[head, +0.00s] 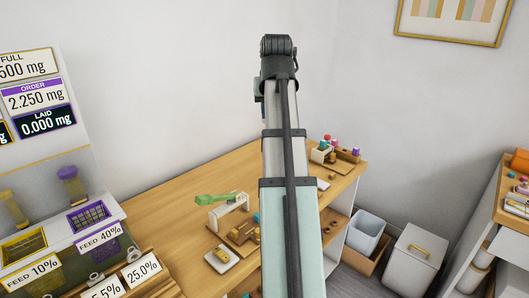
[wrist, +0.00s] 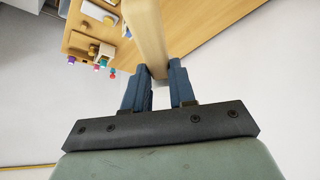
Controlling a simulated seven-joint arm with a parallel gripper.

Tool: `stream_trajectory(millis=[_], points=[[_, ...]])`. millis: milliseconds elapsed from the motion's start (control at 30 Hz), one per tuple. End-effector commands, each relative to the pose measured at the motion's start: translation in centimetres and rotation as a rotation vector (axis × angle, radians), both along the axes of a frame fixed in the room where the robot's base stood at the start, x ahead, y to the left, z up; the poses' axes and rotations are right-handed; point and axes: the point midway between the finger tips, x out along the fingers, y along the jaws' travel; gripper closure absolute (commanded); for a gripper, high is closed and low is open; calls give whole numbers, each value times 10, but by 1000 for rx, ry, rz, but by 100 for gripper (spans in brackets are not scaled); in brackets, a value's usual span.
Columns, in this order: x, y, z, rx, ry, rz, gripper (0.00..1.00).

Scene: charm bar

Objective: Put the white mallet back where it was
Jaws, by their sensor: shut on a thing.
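In the wrist view my gripper (wrist: 161,88) has its two dark blue fingers closed around the end of a pale wooden bar (wrist: 148,35). The bar looks like a mallet's handle and runs up out of the top of the picture. No white mallet head shows, so I cannot confirm its colour. The held piece is in the air, with the wooden bench (wrist: 205,35) beyond it. In the head view my raised arm hides the gripper and what it holds.
On the bench (head: 165,205) stand a press with a green lever (head: 215,199), a small pale plate (head: 221,260) and a rack with coloured-topped tools (head: 322,153). Feed bins (head: 88,216) stand at left. Bins (head: 417,252) stand on the floor at right.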

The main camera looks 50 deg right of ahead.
Motion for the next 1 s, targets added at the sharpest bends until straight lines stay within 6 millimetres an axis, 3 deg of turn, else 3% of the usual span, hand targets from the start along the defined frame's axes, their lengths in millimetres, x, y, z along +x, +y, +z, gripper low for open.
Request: stream_trajectory(millis=[133,233,600,1000], points=[[-9,-10,0,-1,-1,-21,100],[-20,-26,-13,1,1,-54,100],[-56,-124,-89,2,1,-195,100],[-72,-223,-170,2,1,-266,100]])
